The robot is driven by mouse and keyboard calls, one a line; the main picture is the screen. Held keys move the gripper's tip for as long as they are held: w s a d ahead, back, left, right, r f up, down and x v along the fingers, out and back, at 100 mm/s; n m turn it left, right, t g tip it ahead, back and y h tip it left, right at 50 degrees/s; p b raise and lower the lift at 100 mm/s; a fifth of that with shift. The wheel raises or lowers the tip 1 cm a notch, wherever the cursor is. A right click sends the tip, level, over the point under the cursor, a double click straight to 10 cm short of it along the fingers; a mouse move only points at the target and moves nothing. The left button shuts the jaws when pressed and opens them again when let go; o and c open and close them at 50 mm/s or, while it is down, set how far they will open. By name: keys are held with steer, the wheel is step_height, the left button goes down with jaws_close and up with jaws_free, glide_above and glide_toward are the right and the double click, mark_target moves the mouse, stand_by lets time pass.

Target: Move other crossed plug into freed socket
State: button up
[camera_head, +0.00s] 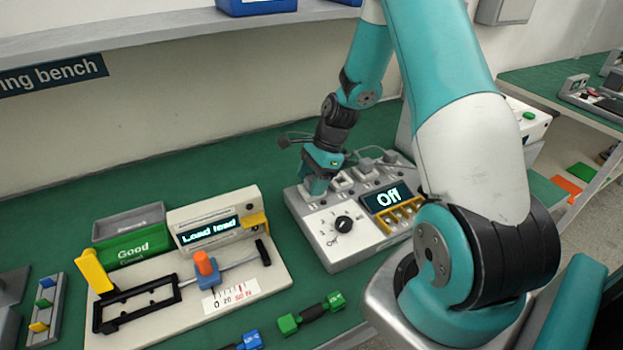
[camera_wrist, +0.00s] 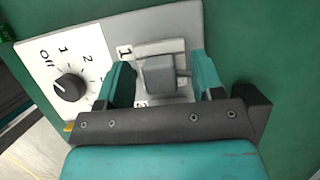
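My gripper (camera_head: 316,186) points down at the back left of the grey control box (camera_head: 345,262). In the wrist view my gripper (camera_wrist: 161,64) has its fingers on either side of a grey plug (camera_wrist: 159,76), with a visible gap at least on the right. The plug sits at the socket (camera_wrist: 172,47) beside the label "1"; whether it is fully seated is hard to tell. More pale plugs or sockets, such as one beside my gripper (camera_head: 343,180), line the box's back.
Left of the box stands a tester (camera_head: 262,282) reading "Load lead", with a green "Good" bin (camera_head: 135,247) behind it. A green-ended part (camera_head: 312,313) and a blue-ended part (camera_head: 243,342) lie in front.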

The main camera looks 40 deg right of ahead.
steer(key=v, duration=1.7)
steer(key=shift+d, duration=0.2)
